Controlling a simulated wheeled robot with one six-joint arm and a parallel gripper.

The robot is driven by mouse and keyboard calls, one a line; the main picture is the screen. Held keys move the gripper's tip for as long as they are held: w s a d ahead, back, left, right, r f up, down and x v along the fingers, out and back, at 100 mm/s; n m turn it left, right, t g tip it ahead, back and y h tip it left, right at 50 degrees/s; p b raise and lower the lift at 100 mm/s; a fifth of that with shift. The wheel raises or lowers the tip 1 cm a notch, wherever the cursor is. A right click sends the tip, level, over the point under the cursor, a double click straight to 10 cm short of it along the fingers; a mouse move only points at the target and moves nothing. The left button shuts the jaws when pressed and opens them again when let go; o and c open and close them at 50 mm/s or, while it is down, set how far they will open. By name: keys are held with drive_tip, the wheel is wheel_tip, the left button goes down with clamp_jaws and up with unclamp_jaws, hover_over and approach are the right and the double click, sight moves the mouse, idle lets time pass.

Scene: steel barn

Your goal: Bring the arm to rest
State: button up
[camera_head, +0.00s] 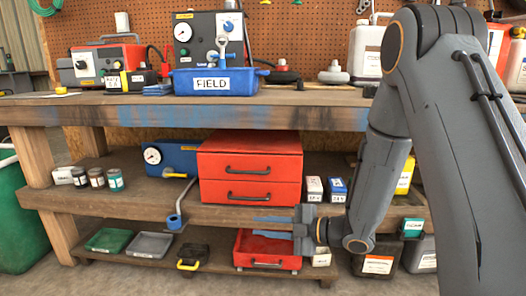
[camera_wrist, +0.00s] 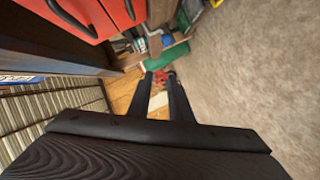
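My arm comes down from the upper right in the head view, grey and bent at the elbow. My gripper (camera_head: 298,230) is low, in front of the lower shelves, near the right end of the red open bin (camera_head: 268,264). In the wrist view my gripper (camera_wrist: 160,76) shows two dark fingers with a gap between them. Wood and something small and red show through the gap. I see nothing clearly held.
The wooden workbench (camera_head: 290,118) carries a blue FIELD bin (camera_head: 212,83) and instruments. A red drawer cabinet (camera_head: 250,167) stands on the middle shelf. Green (camera_head: 107,240) and grey (camera_head: 150,244) trays sit below. Bare floor (camera_wrist: 255,70) is open at right in the wrist view.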

wheel_tip(320, 180, up, 5)
drive_tip(key=s+m+t+h, duration=0.2)
drive_tip(key=m+h, duration=0.8)
drive_tip(key=s+a+r+m+g+h, duration=0.15)
drive_tip(key=s+m+g, duration=0.3)
drive_tip(key=s, duration=1.15)
drive_tip(key=s+r+m+g+h, duration=0.1)
drive_tip(key=s+r+m+g, duration=0.3)
drive_tip(key=s, duration=1.1)
drive_tip(key=d+r+m+h+p, duration=0.1)
drive_tip(key=d+r+m+p, duration=0.2)
drive_tip(key=d+r+p, duration=0.7)
drive_tip(key=d+r+m+p, duration=0.3)
drive_tip(key=d+r+p, duration=0.7)
drive_tip(key=p, duration=1.4)
wheel_tip(320, 180, up, 4)
drive_tip(key=shift+d+r+h+p, duration=0.15)
drive_tip(key=shift+r+h+p, duration=0.05)
drive_tip(key=shift+h+p, duration=0.15)
drive_tip(key=shift+m, duration=0.25)
